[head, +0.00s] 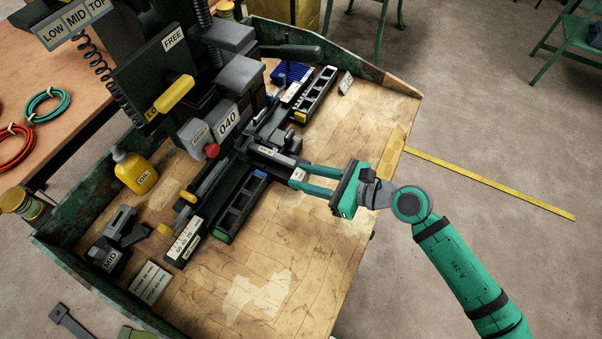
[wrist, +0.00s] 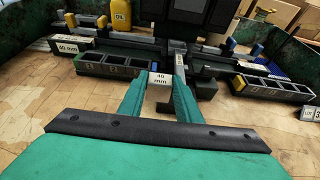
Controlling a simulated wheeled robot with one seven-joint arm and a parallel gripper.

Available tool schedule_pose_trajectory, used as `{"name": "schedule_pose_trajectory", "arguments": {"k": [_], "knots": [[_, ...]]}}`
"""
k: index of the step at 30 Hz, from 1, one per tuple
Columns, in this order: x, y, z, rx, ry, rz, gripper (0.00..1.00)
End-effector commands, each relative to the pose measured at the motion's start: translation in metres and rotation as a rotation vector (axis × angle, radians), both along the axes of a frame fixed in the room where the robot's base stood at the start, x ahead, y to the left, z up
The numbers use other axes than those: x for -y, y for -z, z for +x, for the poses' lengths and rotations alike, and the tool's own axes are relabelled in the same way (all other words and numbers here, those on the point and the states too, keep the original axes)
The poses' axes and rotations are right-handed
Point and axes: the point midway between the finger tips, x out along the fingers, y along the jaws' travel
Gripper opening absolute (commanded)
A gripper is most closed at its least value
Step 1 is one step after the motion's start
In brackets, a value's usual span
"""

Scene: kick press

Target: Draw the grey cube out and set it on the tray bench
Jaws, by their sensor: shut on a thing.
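My gripper (head: 297,178) reaches in from the right at the front of the press. Its two teal fingers are shut on a small pale grey block (wrist: 160,78) with a white "40 mm" label, at the press's front slot. The block's rear is hidden, and I cannot tell whether it is clear of the slot. It is the only cube-like thing between the fingers, apparently the grey cube. The press (head: 224,125), marked "040", stands on a worn wooden bench (head: 262,270) with green raised sides. I cannot tell whether this is the tray bench.
Dark compartment racks lie on both sides of the fingers, one left (wrist: 112,68) and one right (wrist: 274,88). The bench's front part is bare. A yellow strip (head: 490,182) marks the floor.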

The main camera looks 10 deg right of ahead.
Motion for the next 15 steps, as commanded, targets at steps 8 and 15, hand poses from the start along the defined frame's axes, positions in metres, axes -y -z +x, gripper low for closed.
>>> {"name": "schedule_pose_trajectory", "arguments": {"k": [8,15], "knots": [[0.011,0.0,-0.006,-0.001,0.001,-0.001,0.02],[0.019,0.0,-0.012,-0.001,0.001,-0.001,0.02]]}}
